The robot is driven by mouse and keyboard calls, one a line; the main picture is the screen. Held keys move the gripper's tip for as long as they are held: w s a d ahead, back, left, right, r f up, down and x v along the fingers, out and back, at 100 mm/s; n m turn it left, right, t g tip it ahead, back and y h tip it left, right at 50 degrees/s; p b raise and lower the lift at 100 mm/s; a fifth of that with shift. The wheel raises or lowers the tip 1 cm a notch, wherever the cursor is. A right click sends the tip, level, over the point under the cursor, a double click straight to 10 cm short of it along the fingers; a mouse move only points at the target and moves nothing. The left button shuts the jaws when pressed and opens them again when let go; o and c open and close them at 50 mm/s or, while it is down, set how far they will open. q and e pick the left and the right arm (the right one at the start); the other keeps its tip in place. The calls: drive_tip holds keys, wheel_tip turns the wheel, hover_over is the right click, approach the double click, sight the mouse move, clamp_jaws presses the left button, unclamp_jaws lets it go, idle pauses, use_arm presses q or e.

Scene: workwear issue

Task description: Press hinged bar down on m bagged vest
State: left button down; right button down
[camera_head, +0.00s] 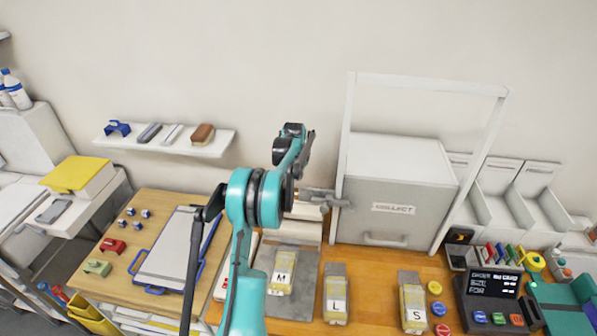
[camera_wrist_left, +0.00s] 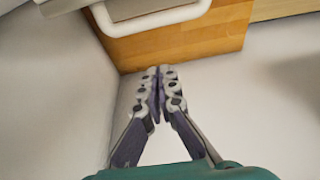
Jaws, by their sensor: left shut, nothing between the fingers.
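The M bagged vest (camera_head: 282,271), a yellow bundle with a white label, lies on a grey plate (camera_head: 303,257) on the wooden counter. A pale bar-like part (camera_head: 304,211) shows at the back of this plate, partly behind my left arm; I cannot tell its angle. My left gripper (camera_head: 328,202) is behind and above the bag, in front of the COLLECT box. Its fingers are shut and empty in the left wrist view (camera_wrist_left: 160,78). A white handle-shaped bar (camera_wrist_left: 155,18) shows beyond the fingertips there, apart from them. My right gripper is out of view.
The L bag (camera_head: 335,293) and S bag (camera_head: 413,302) lie to the right. The COLLECT box (camera_head: 395,190) stands behind, inside a white frame.

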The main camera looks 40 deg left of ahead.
sight(297, 194)
use_arm(q)
drive_tip(key=f, duration=0.1)
drive_tip(key=s+d+f, duration=0.1)
drive_tip(key=s+f, duration=0.1)
drive_tip(key=f, duration=0.1)
drive_tip(key=shift+d, duration=0.2)
idle(0.3)
drive_tip(key=shift+s+d+r+b, duration=0.1)
drive_tip(key=shift+s+d+b, duration=0.25)
drive_tip(key=shift+s, duration=0.35)
drive_tip(key=shift+s+r, duration=0.1)
